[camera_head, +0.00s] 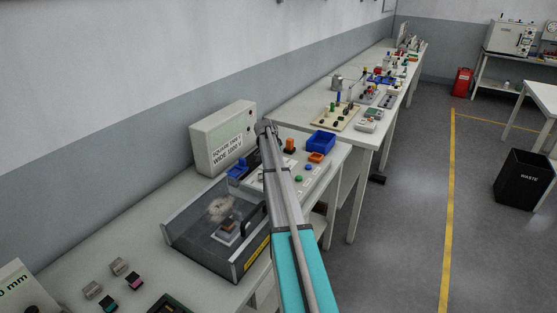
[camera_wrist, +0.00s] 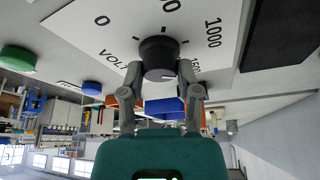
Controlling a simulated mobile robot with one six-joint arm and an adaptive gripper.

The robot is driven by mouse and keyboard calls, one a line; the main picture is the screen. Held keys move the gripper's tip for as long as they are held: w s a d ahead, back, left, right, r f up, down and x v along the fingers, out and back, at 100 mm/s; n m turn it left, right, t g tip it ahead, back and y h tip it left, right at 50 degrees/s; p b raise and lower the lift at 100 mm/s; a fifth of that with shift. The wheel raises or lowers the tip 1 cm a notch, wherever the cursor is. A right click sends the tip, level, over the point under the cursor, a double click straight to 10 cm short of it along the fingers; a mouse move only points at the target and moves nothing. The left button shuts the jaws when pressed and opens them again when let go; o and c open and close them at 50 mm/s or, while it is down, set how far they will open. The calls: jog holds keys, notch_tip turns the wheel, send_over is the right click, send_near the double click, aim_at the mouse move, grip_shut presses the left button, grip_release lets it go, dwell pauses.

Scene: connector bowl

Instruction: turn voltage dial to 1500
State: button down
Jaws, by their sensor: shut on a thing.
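The voltage dial (camera_wrist: 158,52) is a round black knob on a white scale plate (camera_wrist: 95,25) in the wrist view. A further number and the word VOLT are partly covered. My gripper (camera_wrist: 160,72) is shut on the dial, one finger on each side. I cannot make out where the dial points.
A green button (camera_wrist: 18,58) and a blue button (camera_wrist: 91,88) sit beside the plate. In the head view a clear-lidded case (camera_head: 205,235) stands left of my arm, and a blue bin (camera_head: 320,142) stands to its right.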

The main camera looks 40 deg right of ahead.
jog(key=m+g, duration=0.1)
jog(key=m, duration=0.4)
jog(key=shift+w+g, duration=0.15)
jog(key=shift+g, duration=0.25)
jog(key=shift+y, duration=0.3)
jog(key=shift+c, duration=1.5)
grip_release()
jog(key=shift+n, duration=0.3)
